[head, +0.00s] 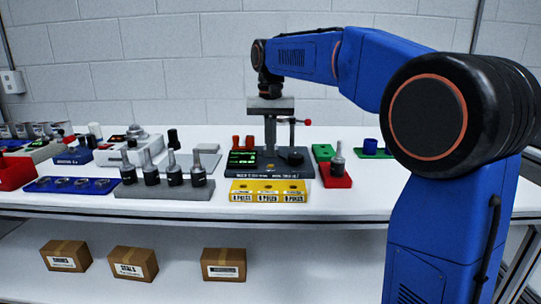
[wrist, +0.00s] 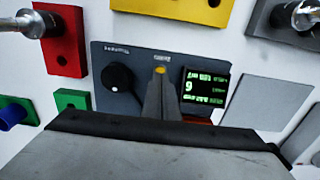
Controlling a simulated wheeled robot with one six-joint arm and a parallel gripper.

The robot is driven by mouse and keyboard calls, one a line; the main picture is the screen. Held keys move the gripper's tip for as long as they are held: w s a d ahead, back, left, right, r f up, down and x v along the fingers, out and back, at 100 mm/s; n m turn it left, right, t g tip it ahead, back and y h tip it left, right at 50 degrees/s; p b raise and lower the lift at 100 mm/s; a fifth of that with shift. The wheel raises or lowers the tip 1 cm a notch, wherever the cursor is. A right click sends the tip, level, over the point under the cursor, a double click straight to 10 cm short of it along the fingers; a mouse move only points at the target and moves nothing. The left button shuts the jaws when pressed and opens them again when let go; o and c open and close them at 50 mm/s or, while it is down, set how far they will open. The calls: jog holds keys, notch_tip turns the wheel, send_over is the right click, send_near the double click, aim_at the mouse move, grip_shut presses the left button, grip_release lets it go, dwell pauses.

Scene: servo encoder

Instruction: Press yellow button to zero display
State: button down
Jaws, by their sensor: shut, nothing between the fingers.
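The dark grey device (wrist: 140,55) has a yellow button (wrist: 160,70) in its middle, a black knob (wrist: 120,86) and a lit display (wrist: 206,88) with green characters, one a large 9. In the head view the display (head: 243,158) glows green on the device's left side. My gripper (wrist: 160,80) is shut and empty, its fingertips right beside the yellow button in the wrist view. I cannot tell whether they touch it. In the head view my gripper (head: 270,148) points straight down over the device.
A yellow block (head: 268,191) with holes lies in front of the device. Several tool holders stand in a grey rack (head: 165,189) to the left. A red block (head: 335,175) with another holder is close on the right. A red-knobbed lever (head: 305,122) rises beside my gripper.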

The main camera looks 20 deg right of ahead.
aim_at(271, 165)
jog(key=shift+f, duration=1.35)
jog(key=shift+s+f, duration=0.15)
jog(key=shift+f, duration=0.85)
jog(key=shift+r, duration=0.1)
notch_tip(271, 165, up, 15)
